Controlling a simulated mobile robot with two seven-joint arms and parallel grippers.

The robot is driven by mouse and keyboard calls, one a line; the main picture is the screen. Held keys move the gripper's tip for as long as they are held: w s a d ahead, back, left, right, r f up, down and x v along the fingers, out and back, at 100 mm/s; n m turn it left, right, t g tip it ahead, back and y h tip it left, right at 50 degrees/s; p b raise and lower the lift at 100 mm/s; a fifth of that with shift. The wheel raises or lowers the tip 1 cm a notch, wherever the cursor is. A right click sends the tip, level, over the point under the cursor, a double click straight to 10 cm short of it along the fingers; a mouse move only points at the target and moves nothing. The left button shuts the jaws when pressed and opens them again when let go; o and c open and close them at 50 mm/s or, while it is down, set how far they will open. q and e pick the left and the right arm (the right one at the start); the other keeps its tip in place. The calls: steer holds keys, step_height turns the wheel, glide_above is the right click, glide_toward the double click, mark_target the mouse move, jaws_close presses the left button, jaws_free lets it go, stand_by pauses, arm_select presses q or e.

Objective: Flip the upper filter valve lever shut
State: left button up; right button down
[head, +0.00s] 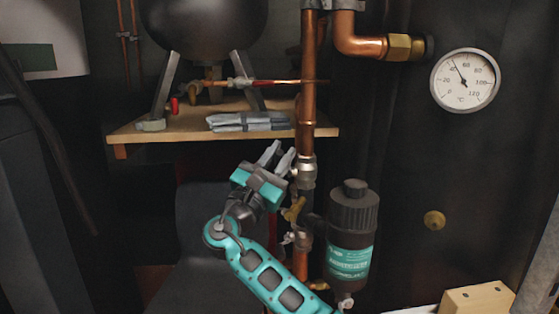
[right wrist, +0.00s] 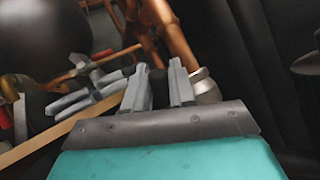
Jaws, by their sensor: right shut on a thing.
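The upper filter valve (head: 305,168) is a silver body on the vertical copper pipe, left of and above the dark filter canister (head: 350,245) with its teal label. My right gripper (head: 278,154) is at the left side of this valve, fingers pointing up. Its jaws are shut with a narrow gap between the fingers, on what seems to be the valve's lever; the lever itself is hidden. In the right wrist view, the fingers (right wrist: 158,72) stand just left of the silver valve body (right wrist: 205,86). My left gripper is not in view.
A wooden shelf (head: 170,133) with grey tools (head: 245,121) and a dark tank (head: 203,25) is behind at upper left. A brass fitting (head: 293,210) sits on the pipe below the upper valve. A round thermometer (head: 465,80) hangs on the dark panel at right.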

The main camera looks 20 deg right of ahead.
steer(key=shift+f, duration=0.1)
steer(key=c, duration=1.1)
jaws_free()
steer(key=v, duration=1.3)
steer(key=shift+p, duration=0.3)
